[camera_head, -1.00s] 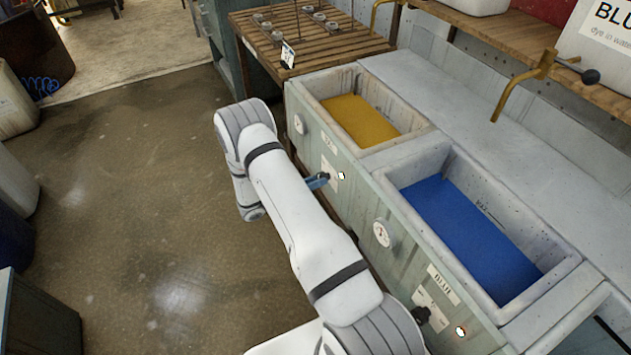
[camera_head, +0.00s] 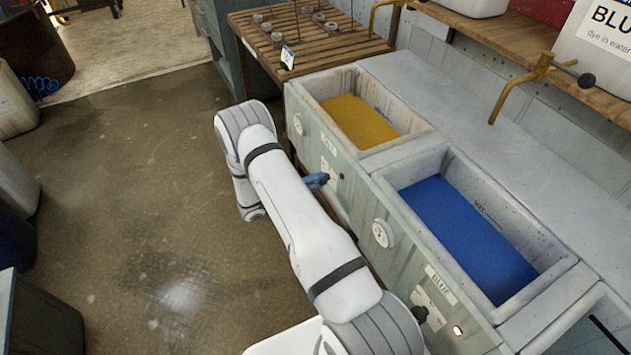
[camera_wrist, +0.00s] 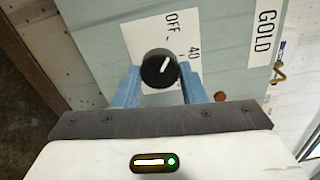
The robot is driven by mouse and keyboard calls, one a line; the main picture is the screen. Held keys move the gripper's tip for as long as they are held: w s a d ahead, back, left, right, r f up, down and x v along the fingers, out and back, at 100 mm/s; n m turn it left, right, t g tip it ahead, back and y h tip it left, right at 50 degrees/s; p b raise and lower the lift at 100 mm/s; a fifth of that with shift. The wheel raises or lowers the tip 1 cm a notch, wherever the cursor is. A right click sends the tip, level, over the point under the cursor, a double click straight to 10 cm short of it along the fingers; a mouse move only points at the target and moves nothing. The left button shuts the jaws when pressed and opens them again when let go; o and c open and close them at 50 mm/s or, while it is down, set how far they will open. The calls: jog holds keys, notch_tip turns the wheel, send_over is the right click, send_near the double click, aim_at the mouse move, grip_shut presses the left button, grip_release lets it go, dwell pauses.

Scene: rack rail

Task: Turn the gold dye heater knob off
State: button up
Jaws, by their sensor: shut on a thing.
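The gold dye heater knob (camera_wrist: 153,76) is round and black with a white pointer line, on a white dial plate (camera_wrist: 140,38) marked OFF and 40. The pointer leans up and right, roughly toward OFF. My gripper (camera_wrist: 160,70) is shut on the knob, one blue finger at each side. In the head view, my gripper (camera_head: 317,181) is at the panel front below the gold vat (camera_head: 360,120), and my arm stands beside it. The small lamp (camera_head: 342,177) beside the knob is dark; it also looks dark red in the wrist view (camera_wrist: 220,96).
The GOLD label (camera_wrist: 263,38) is beside the dial. The blue vat (camera_head: 468,235) is to the right, with its own knob (camera_head: 420,313) and lit lamp (camera_head: 458,330). A slatted table (camera_head: 310,40) stands beyond.

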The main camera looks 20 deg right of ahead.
jog(key=shift+n, duration=0.6)
jog(key=o, duration=1)
jog(key=a, duration=0.8)
jog(key=shift+s+d, duration=0.1)
